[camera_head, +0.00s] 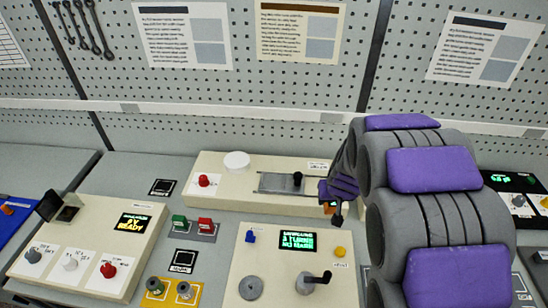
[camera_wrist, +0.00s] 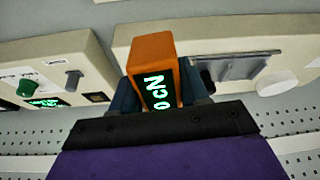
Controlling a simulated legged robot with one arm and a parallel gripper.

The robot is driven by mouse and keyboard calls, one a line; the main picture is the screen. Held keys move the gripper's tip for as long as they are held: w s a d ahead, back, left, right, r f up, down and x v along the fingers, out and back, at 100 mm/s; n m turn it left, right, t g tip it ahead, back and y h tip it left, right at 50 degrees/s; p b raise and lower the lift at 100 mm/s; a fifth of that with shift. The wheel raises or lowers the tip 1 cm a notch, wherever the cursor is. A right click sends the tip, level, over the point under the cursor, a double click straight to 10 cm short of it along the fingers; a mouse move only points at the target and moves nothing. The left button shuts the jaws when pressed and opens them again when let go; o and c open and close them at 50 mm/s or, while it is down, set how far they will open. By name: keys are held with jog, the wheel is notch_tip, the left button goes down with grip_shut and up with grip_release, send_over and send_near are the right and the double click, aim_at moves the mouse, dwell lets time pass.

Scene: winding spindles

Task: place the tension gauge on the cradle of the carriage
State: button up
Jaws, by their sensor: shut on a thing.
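The tension gauge is an orange box (camera_wrist: 152,52) with a lit green display reading "0 CN". In the wrist view it stands between the dark fingers of my gripper (camera_wrist: 160,98), which is shut on it. In the head view my gripper (camera_head: 334,206) is by the right part of a long beige unit, and only a speck of orange shows at its tip. That unit carries a grey slide with a black knob (camera_head: 297,179), likely the carriage; the slide also shows in the wrist view (camera_wrist: 235,68). I cannot make out the cradle clearly. The gauge looks apart from the slide.
The long beige unit also has a white disc (camera_head: 236,161) and a red button (camera_head: 204,180). In front stands a winding panel (camera_head: 270,270) with a crank (camera_head: 314,281). Red and green blocks (camera_head: 194,225) lie left. A pegboard wall closes the back.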

jog(key=s+a+n+g+y, duration=0.1)
jog(key=a+n+g+y, duration=0.3)
jog(key=a+n, duration=1)
jog(key=shift+s+a+f+n+g, duration=0.25)
jog(key=shift+s+n+g, duration=0.1)
jog(key=shift+n, duration=1.05)
jog(key=w+a, duration=0.1)
jog(key=w, duration=0.4)
jog(key=w+a+f, duration=0.1)
jog(key=w+a, duration=0.1)
jog(key=w, duration=0.3)
jog(key=w+a+b, duration=0.1)
jog(key=w, duration=0.4)
jog(key=shift+w+a+f, duration=0.1)
jog(key=shift+a+f, duration=0.05)
jog(key=shift+f, duration=0.15)
jog(key=shift+f+b, duration=0.75)
jog(key=shift+f, duration=0.8)
